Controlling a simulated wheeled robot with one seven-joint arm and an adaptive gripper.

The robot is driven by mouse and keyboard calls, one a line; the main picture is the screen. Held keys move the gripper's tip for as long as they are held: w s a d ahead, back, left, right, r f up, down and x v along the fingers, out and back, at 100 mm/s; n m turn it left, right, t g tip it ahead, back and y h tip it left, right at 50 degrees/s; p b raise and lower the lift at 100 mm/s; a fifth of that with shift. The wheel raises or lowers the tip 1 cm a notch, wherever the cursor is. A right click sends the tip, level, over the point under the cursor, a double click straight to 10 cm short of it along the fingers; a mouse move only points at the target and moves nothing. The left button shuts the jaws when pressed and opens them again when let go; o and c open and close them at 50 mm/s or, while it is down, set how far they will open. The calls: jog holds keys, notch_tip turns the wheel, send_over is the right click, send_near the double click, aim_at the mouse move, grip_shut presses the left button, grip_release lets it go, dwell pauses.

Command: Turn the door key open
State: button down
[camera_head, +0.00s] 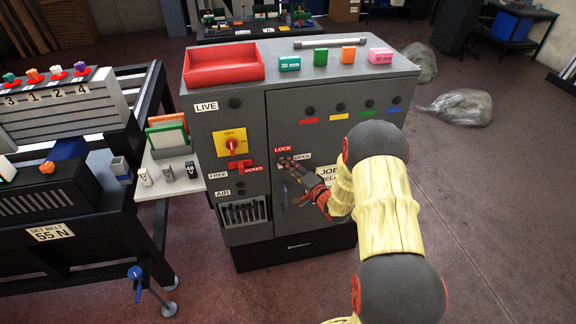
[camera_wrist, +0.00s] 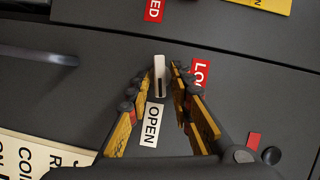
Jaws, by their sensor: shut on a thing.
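The door key (camera_wrist: 159,66) is a small pale metal piece on the dark cabinet door, between my fingertips in the wrist view. My gripper (camera_wrist: 165,72) is shut on it, a finger on each side. In the head view my gripper (camera_head: 286,163) reaches the cabinet front (camera_head: 300,215) and hides the key. The red LOCK label (camera_wrist: 201,75) and white OPEN label (camera_wrist: 152,125) lie close to the key. In the head view the LOCK label (camera_head: 283,149) is above it and the OPEN label (camera_head: 302,156) to its right. The key's exact turn angle is hard to tell.
A yellow plate with a red switch (camera_head: 232,144) and a red latch (camera_head: 240,166) are left of the door. A dark bar handle (camera_wrist: 38,57) stands out from the door. A red tray (camera_head: 223,64) and several coloured blocks (camera_head: 320,56) are on top.

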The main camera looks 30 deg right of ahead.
jog(key=shift+m, duration=0.6)
jog(key=shift+t, duration=0.3)
jog(key=c, duration=1.9)
grip_release()
jog(key=shift+w, duration=0.1)
jog(key=s, duration=0.4)
jog(key=s+d, duration=0.1)
jog(key=s, duration=0.7)
jog(key=shift+d+r, duration=0.1)
jog(key=shift+d, duration=0.1)
